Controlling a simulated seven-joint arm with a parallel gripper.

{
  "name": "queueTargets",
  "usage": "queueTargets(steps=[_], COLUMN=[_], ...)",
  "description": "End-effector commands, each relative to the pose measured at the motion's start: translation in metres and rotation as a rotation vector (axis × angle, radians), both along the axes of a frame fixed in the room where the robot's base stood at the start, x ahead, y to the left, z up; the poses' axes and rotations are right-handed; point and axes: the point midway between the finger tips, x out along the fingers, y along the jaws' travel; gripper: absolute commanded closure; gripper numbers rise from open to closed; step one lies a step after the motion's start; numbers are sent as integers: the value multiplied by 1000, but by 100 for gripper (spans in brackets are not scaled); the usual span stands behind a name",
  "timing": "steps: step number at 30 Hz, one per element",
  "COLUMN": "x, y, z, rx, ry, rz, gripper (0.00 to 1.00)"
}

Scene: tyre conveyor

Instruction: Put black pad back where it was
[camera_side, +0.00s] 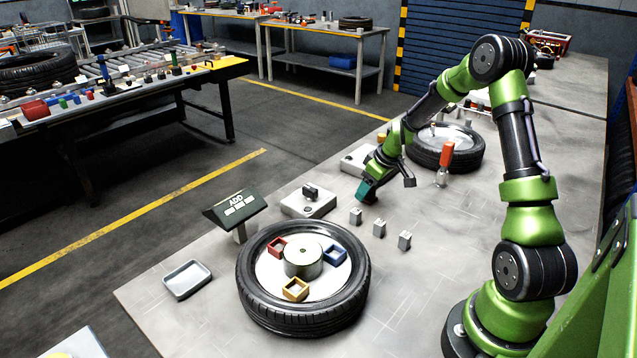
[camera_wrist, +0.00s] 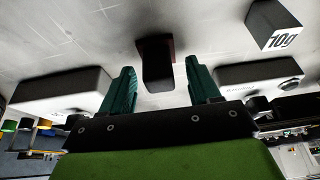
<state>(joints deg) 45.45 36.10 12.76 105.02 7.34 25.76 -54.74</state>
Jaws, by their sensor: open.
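In the wrist view, a black block (camera_wrist: 154,58) with a dark red edge, which looks like the black pad, is seen between the two teal fingers. My gripper (camera_wrist: 160,68) is open, with one finger on each side of the block and a visible gap on both sides. In the side view, my gripper (camera_side: 366,190) points down, low over the bench between two pale boxes. No block shows there between the fingers; the gripper likely hides it. Whether the fingers reach down around the block or are still above it, I cannot tell.
A pale box with a black piece on top (camera_side: 308,204) stands left of my gripper; another pale box (camera_side: 357,160) is behind. Small metal weights (camera_side: 379,229) stand in front, one marked 10g (camera_wrist: 274,28). A tyre (camera_side: 303,318) with coloured trays, a sign (camera_side: 236,210) and a grey tray (camera_side: 187,280) are nearer.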

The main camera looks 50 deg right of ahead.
Motion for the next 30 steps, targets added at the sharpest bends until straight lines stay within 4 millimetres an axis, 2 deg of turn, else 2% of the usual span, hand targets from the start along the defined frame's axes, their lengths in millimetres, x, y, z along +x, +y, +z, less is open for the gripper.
queueTargets(steps=[5,15,23,26,29,30], x=[-6,-33,-44,-43,-46,-49], y=[-1,-1,2,20,60,82], z=[20,87,113,128,153,165], rx=[-4,-5,-2,-6,-8,-4], ry=[-3,-4,-1,-7,-25,-37], rz=[-1,-1,0,-6,-29,-45], gripper=[38,38,38,38,38,38])
